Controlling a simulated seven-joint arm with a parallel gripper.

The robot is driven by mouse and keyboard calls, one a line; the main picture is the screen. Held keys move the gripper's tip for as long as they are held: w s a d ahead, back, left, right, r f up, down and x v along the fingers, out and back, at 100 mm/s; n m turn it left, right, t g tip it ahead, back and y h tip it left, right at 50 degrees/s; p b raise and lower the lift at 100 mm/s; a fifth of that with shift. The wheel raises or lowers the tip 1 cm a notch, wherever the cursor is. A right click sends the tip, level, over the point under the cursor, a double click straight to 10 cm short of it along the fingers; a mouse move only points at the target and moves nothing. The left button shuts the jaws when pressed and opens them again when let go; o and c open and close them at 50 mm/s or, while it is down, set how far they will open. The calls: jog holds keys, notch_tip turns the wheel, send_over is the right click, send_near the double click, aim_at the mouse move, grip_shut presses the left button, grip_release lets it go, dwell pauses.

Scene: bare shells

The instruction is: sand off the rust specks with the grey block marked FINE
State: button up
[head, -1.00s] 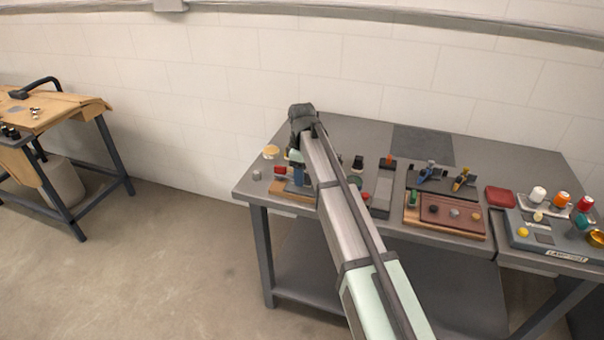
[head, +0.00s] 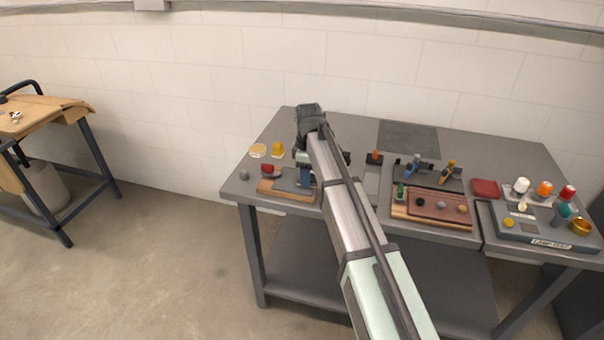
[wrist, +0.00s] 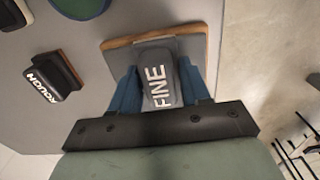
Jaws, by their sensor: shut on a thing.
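My gripper (wrist: 160,95) is shut on the grey block marked FINE (wrist: 158,82), held between its blue fingers. In the wrist view the block lies over a grey plate (wrist: 118,55) on a wood-edged board (wrist: 106,43). I cannot tell whether the block touches the plate. In the head view my gripper (head: 305,178) is at the right part of this board (head: 285,194), partly hidden by my arm. The grey plate (head: 287,181) shows left of the fingers. No rust specks can be made out. A black block marked ROUGH (wrist: 52,80) lies left of the board in the wrist view.
A red item (head: 267,169), a yellow block (head: 277,149), a round tan dish (head: 258,150) and a small grey knob (head: 244,175) are near the board. A wooden tray (head: 430,211), clamps and a grey box (head: 540,232) with coloured caps stand to the right. My arm hides the middle.

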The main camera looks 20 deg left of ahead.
jog(key=shift+d+f, duration=0.1)
jog(key=shift+d, duration=0.8)
jog(key=shift+d, duration=0.1)
jog(key=shift+a+r, duration=0.2)
jog(key=shift+r, duration=2.85)
jog(key=shift+r, duration=0.1)
jog(key=shift+r, duration=1.4)
